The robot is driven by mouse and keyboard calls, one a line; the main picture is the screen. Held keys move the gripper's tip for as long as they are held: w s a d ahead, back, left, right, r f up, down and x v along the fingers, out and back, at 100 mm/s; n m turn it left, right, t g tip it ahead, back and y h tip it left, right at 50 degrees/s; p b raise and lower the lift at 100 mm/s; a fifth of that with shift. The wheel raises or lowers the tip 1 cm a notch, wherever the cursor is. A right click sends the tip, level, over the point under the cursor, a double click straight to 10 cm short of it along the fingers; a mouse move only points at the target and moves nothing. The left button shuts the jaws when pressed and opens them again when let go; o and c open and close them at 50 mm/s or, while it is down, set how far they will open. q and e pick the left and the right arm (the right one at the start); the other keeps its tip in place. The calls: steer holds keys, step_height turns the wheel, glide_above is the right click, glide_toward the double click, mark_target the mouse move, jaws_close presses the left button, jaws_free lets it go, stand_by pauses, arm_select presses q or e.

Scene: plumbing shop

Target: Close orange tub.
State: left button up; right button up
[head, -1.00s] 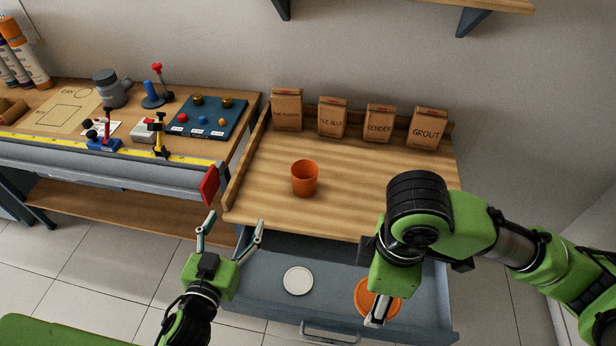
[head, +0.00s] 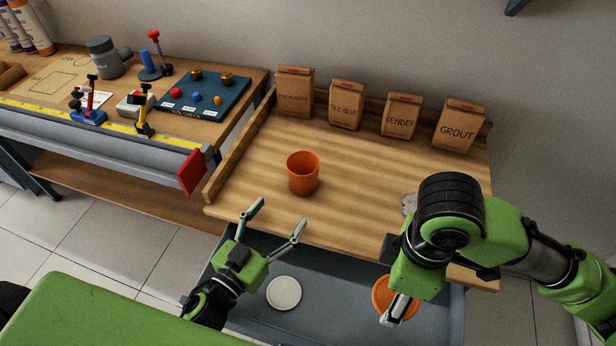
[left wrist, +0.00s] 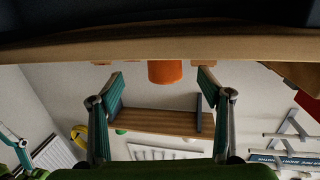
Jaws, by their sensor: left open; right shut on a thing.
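The orange tub (head: 303,175) stands upright and open-topped on the wooden bench top. It also shows at the top of the left wrist view (left wrist: 165,72). An orange round lid (head: 381,296) is at my right gripper (head: 396,308), which is shut on it over the open drawer; the fingers and arm partly cover it. My left gripper (head: 276,226) is open and empty, in front of the bench's near edge, below and left of the tub. In the left wrist view the open fingers (left wrist: 162,85) frame the tub, apart from it.
A white round lid (head: 284,293) lies in the open grey drawer (head: 340,290). Several paper bags (head: 400,117) line the bench's back. A small grey patch (head: 409,203) shows beside my right arm. A raised wooden edge (head: 240,150) bounds the left side. A cluttered second bench (head: 150,100) adjoins.

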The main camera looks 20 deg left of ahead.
mark_target(296, 187)
arm_select(q)
steer(key=shift+s+a+r, duration=0.1)
steer(key=shift+s+r, duration=0.05)
steer(key=shift+s, duration=0.05)
arm_select(e)
steer(key=shift+s+a+r, duration=0.1)
steer(key=shift+s+r, duration=0.05)
steer(key=shift+s, duration=0.1)
arm_select(q)
steer(key=shift+p+x, duration=0.55)
steer(key=shift+x, duration=2.95)
arm_select(e)
steer(key=shift+w+r, duration=0.1)
steer(key=shift+r, duration=0.35)
arm_select(q)
steer(key=shift+w, duration=0.3)
arm_select(e)
steer(key=shift+r, duration=0.15)
arm_select(q)
steer(key=x, duration=0.3)
steer(key=shift+w+a+r+p, duration=0.1)
steer(key=shift+w+a+p, duration=0.15)
steer(key=shift+w+p, duration=0.1)
arm_select(e)
steer(key=shift+r, duration=0.2)
arm_select(q)
steer(key=shift+w+d, duration=0.15)
steer(key=shift+w, duration=0.4)
steer(key=shift+s, duration=0.1)
steer(key=shift+c, duration=0.3)
